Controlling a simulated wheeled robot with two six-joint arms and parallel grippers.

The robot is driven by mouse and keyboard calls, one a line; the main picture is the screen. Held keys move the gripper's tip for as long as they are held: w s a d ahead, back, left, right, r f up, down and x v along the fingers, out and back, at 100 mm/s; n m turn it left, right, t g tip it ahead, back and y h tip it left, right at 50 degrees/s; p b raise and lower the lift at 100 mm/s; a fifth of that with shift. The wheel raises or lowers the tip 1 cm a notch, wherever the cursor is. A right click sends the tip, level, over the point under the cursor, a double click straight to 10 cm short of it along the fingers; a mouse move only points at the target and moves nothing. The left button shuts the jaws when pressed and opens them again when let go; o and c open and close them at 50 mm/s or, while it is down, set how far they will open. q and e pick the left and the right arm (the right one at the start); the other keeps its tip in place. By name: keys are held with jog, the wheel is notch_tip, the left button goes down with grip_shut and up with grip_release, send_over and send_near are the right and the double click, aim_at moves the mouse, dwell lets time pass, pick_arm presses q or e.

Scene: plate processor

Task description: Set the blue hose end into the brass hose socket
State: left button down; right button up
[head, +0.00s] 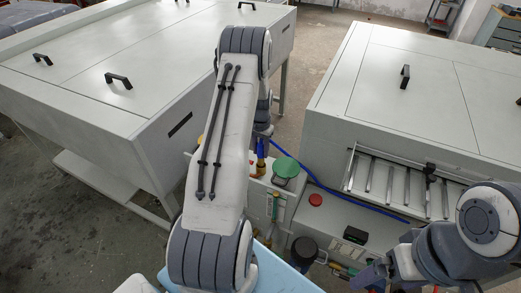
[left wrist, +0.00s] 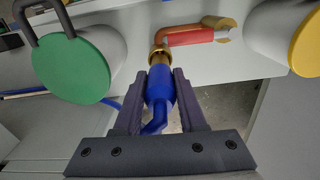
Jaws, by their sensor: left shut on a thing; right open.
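My left gripper (left wrist: 157,88) is shut on the blue hose end (left wrist: 160,84), with one finger on each side of it. The brass hose socket (left wrist: 158,56) is straight ahead of the hose end, below a copper elbow pipe. The hose end's tip meets the brass in line in the left wrist view; how deep it sits cannot be told. In the head view my left arm covers much of this spot, and the blue hose (head: 322,186) trails off to the right. My right gripper (head: 373,276) is open at the bottom right, partly cut off, away from the hose end.
A red-sleeved pipe (left wrist: 192,36) runs beside the socket. A green-lidded container (left wrist: 74,62) is at left and a yellow-faced one (left wrist: 306,46) at right. In the head view, large white cabinets stand left (head: 75,75) and right (head: 335,110), with floor between.

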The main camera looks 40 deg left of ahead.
aim_at(261, 157)
pick_arm(q)
jog(key=shift+f+b, duration=0.6)
jog(key=shift+f, duration=0.15)
jog(key=shift+f, duration=0.1)
jog(key=shift+f+b, duration=0.85)
jog(key=shift+f, duration=0.3)
grip_release()
jog(key=shift+r, duration=0.15)
